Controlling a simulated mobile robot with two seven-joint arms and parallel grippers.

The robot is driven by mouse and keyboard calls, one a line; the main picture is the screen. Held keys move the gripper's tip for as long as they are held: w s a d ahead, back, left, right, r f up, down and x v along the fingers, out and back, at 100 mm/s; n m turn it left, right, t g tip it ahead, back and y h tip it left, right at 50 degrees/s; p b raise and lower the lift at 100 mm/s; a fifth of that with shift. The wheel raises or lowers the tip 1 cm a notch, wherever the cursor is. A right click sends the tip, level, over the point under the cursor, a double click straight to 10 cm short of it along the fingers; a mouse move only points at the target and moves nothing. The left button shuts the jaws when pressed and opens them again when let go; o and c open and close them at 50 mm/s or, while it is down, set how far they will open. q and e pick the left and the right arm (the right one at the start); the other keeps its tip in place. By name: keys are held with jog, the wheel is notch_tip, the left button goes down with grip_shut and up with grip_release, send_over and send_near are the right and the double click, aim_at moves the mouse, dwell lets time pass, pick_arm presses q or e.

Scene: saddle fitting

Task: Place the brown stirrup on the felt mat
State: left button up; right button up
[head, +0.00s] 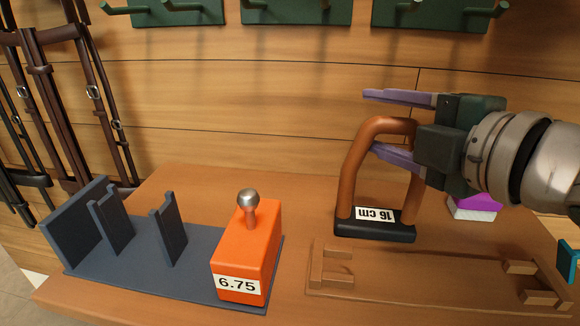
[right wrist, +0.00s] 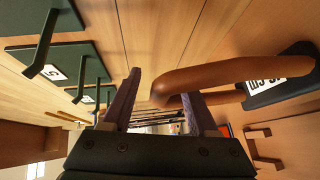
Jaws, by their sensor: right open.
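The brown stirrup (head: 352,165) stands upright on the wooden table, its black foot carrying a white "16 cm" label. My right gripper (head: 372,122) is open, with its two purple fingers one above and one below the top of the arch. In the right wrist view the arch (right wrist: 215,76) reaches between the open fingers (right wrist: 158,98); I cannot tell whether they touch it. I cannot make out a felt mat for certain in either view. My left gripper is not in view.
A blue-grey slotted stand (head: 205,245) holds an orange block (head: 247,250) marked 6.75 with a metal knob. A wooden frame with pegs (head: 430,290) lies in front of the stirrup. A purple-and-white block (head: 475,207) is behind my gripper. Straps (head: 70,120) hang at left; green hook plates (head: 295,12) above.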

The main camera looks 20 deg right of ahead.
jog(key=shift+w+f, duration=0.15)
jog(key=shift+w, duration=0.55)
jog(key=shift+c, duration=0.2)
grip_shut()
dwell(0.8)
